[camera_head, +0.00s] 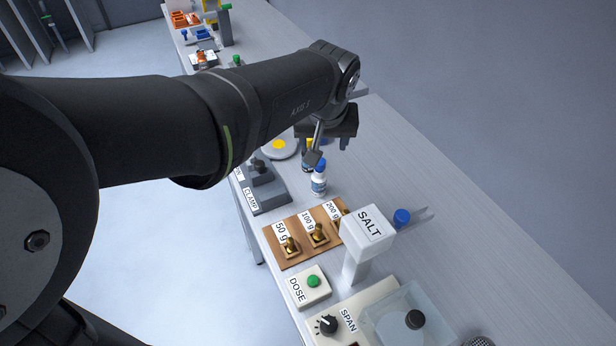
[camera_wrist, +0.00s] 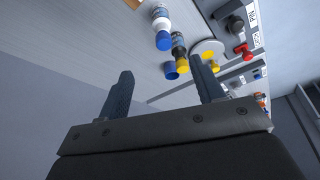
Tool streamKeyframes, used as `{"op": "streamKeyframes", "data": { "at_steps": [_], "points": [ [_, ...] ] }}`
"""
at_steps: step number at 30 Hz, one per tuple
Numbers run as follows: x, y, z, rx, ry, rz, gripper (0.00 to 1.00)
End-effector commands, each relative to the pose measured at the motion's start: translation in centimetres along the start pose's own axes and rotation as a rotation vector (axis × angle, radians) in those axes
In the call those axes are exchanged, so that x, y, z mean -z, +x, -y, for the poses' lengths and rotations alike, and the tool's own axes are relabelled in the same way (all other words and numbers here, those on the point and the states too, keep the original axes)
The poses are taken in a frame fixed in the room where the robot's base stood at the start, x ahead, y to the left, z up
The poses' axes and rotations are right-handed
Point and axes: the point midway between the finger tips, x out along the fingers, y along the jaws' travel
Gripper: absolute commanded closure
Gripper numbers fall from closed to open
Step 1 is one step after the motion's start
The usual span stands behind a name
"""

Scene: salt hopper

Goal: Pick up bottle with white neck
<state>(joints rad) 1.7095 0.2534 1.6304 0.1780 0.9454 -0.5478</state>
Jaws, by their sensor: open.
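The bottle with the white neck (camera_head: 319,183) stands upright on the table, with a blue cap and a blue-and-white label. In the wrist view this bottle (camera_wrist: 162,24) is at the upper middle, beyond my fingertips. My gripper (camera_head: 322,146) is above and behind the white-necked bottle in the head view. In the wrist view my gripper (camera_wrist: 162,68) is open, with its two fingers apart and no bottle held between them.
A clamp fixture (camera_head: 265,190) and a round white plate (camera_head: 279,149) are left of the bottles. Table to the right is clear.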

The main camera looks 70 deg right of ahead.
Motion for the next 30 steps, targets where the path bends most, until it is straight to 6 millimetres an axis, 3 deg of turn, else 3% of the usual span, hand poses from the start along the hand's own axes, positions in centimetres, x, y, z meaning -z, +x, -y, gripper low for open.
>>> {"op": "streamKeyframes", "data": {
  "at_steps": [5, 21, 30],
  "points": [
    [-0.9, 0.6, -0.1, -0.011, 0.066, -0.043, 0.39],
    [-0.5, 10.7, -0.1, -0.01, 0.064, -0.04, 0.39],
    [-0.3, 12.8, 0.0, -0.011, 0.063, -0.042, 0.39]
  ]
}}
